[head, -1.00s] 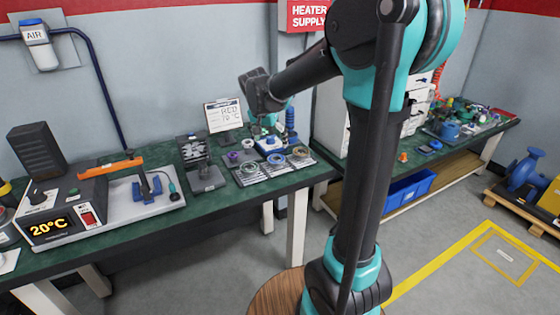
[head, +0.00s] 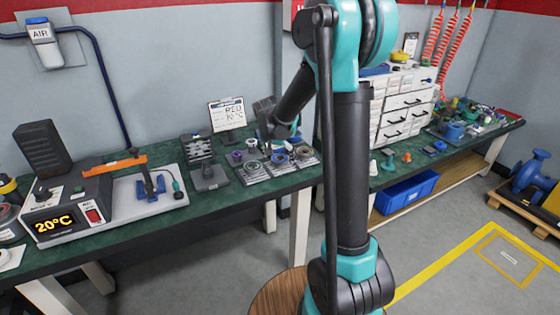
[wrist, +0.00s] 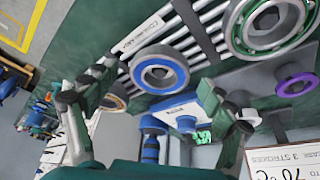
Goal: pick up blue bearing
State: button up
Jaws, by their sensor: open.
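The blue bearing (head: 279,159), a metal ring with a blue inner band, sits on the slatted metal rack between a green-banded and a tan bearing. In the wrist view, the blue bearing (wrist: 160,72) lies just beyond my fingertips, roughly between them. My gripper (wrist: 155,92) is open and empty, with a finger to each side of the bearing in the picture. In the head view my gripper (head: 283,133) is partly hidden by my arm, above and behind the rack.
The green-banded bearing (wrist: 268,25) and tan bearing (wrist: 114,99) flank it closely. A blue-topped device (wrist: 181,113), a purple ring (wrist: 295,86) and a sign (head: 227,114) stand close by. The heater unit (head: 68,212) is farther left on the green bench.

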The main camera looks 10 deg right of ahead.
jog(key=c, duration=1.5)
jog(key=shift+r, duration=0.1)
notch_tip(320, 180, up, 20)
jog(key=shift+f, duration=0.1)
